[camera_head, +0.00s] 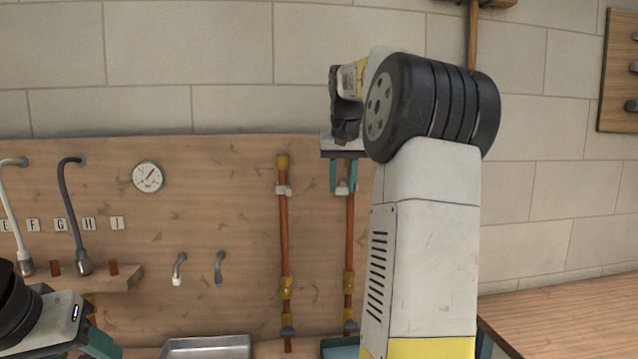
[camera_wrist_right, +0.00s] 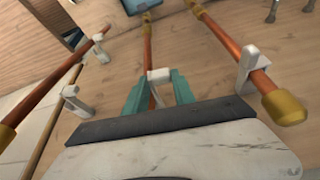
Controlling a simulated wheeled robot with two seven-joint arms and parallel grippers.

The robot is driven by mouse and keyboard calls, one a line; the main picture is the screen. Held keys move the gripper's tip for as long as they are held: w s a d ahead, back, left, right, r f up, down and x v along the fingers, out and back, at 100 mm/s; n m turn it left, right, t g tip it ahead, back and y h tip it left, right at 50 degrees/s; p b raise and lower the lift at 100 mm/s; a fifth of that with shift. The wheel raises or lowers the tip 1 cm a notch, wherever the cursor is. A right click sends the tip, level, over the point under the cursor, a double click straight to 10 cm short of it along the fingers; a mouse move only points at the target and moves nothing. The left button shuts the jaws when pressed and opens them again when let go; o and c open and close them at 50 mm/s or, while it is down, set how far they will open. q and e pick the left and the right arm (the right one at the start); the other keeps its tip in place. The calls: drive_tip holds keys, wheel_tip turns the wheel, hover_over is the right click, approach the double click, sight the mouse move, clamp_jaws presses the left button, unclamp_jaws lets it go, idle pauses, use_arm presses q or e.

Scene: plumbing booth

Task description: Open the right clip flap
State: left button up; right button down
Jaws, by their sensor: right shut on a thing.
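A white clip (camera_head: 344,189) sits on a copper pipe (camera_head: 348,232) on the wooden panel, left of my right arm. My right gripper (camera_head: 342,182) reaches down to it with teal fingers on both sides. In the right wrist view, my right gripper (camera_wrist_right: 159,84) is shut on the white flap of this clip (camera_wrist_right: 158,75), at the pipe. The flap's angle is hard to tell. My left gripper (camera_head: 92,343) shows only partly at the lower left; its fingertips are cut off and it is away from the pipes.
A parallel pipe (camera_head: 284,235) with a white clip (camera_head: 283,190) and brass cap stands to the left. In the right wrist view, another pipe (camera_wrist_right: 50,98) with white clips (camera_wrist_right: 75,102) runs at the left; my arm hides that area in the head view. A metal tray (camera_head: 205,347) lies below.

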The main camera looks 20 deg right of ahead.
drive_tip(key=shift+w+a, duration=0.1)
drive_tip(key=shift+a, duration=0.1)
drive_tip(key=c, duration=1.1)
unclamp_jaws()
drive_tip(key=shift+r, duration=0.25)
drive_tip(key=v, duration=0.7)
drive_tip(key=shift+r, duration=0.1)
